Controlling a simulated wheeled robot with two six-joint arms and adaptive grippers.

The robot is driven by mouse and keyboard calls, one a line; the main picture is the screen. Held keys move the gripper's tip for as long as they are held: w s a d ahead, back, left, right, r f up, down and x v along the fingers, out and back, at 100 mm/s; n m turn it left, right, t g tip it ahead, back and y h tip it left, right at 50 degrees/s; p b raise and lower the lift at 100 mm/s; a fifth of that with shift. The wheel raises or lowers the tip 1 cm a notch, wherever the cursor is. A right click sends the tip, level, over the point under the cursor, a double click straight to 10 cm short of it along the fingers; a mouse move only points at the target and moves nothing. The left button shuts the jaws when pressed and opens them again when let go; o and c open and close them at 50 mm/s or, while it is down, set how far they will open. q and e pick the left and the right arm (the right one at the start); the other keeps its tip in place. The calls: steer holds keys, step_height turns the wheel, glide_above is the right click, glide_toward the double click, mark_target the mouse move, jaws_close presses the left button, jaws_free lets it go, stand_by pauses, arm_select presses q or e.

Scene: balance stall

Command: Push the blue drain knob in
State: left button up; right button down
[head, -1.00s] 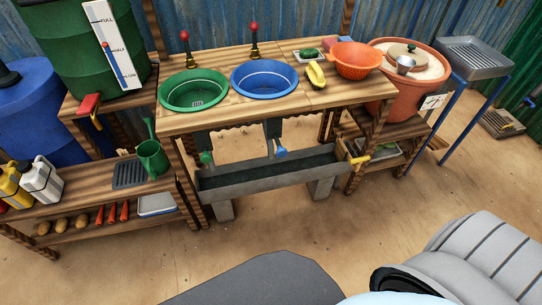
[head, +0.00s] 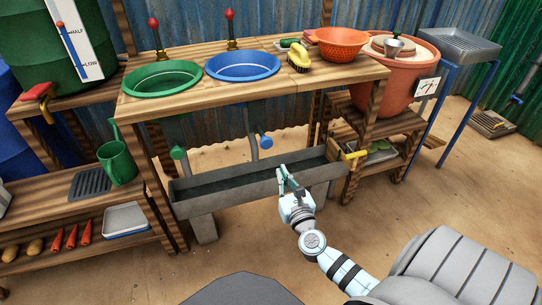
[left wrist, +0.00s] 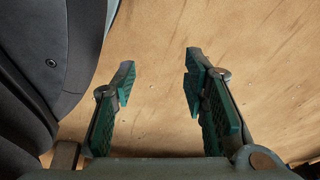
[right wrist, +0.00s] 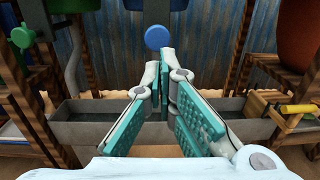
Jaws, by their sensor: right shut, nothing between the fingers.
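The blue drain knob (head: 266,142) sticks out under the blue basin (head: 243,67), above the grey trough. It also shows in the right wrist view (right wrist: 158,37), round and face-on, just beyond and above my fingertips. My right gripper (head: 284,172) is shut and empty, in front of the trough, lower than the knob and a little to its right. It also shows in the right wrist view (right wrist: 166,60), apart from the knob as far as I can tell. My left gripper (left wrist: 161,65) is open and empty above the bare floor, seen only in the left wrist view.
A green knob (head: 178,153) hangs under the green basin (head: 162,79), left of the blue one. The grey trough (head: 240,194) runs below both knobs, with a yellow handle (head: 355,155) at its right end. Wooden table legs stand either side. The floor in front is clear.

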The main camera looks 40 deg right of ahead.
mark_target(268, 144)
steer(key=b+x, duration=0.2)
steer(key=x, duration=0.8)
steer(key=shift+w+f, duration=0.1)
steer(key=shift+f, duration=0.05)
arm_select(q)
steer(key=shift+n+t, duration=0.3)
steer(key=shift+t, duration=0.2)
steer(key=shift+w+d+f, duration=0.1)
steer(key=shift+w+d, duration=0.15)
steer(key=shift+w, duration=0.4)
steer(key=shift+w+d+f, duration=0.1)
steer(key=shift+w+d, duration=0.15)
steer(key=shift+w, duration=0.4)
steer(key=shift+w+d+f, duration=0.1)
steer(key=shift+w+d, duration=0.15)
steer(key=shift+w, duration=0.4)
arm_select(e)
steer(key=shift+w+d, duration=0.2)
steer(key=shift+w, duration=0.25)
